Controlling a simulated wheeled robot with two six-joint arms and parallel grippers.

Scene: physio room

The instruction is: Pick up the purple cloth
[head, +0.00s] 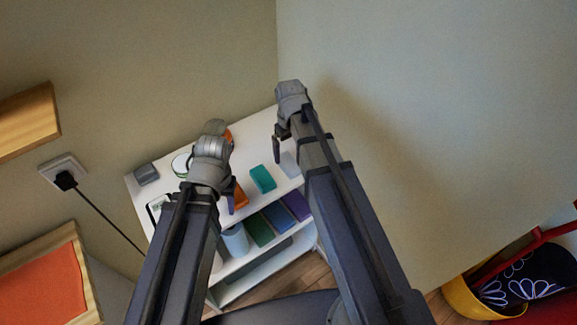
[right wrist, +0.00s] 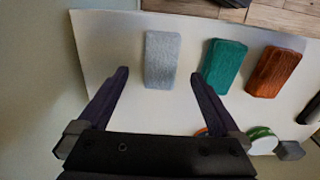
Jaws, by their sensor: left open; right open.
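The purple cloth (head: 297,205) lies folded on the lower level of the white shelf unit, at the right end of a row, partly under the top board's edge. It does not show in the right wrist view. My right gripper (head: 279,148) is above the top board, higher than the purple cloth and apart from it. In the right wrist view my right gripper (right wrist: 160,75) is open and empty, its fingertips either side of the near end of a grey cloth (right wrist: 162,60). My left gripper (head: 229,199) is over the top board's left part; its jaws are mostly hidden by its wrist, with nothing seen held.
The white shelf unit (head: 262,128) stands in a wall corner. Its top bears a teal cloth (head: 262,179), an orange cloth (head: 240,197) and a round tin (right wrist: 262,141). Beside the purple cloth lie blue (head: 278,217) and green (head: 257,229) cloths. A yellow basket (head: 462,301) stands right.

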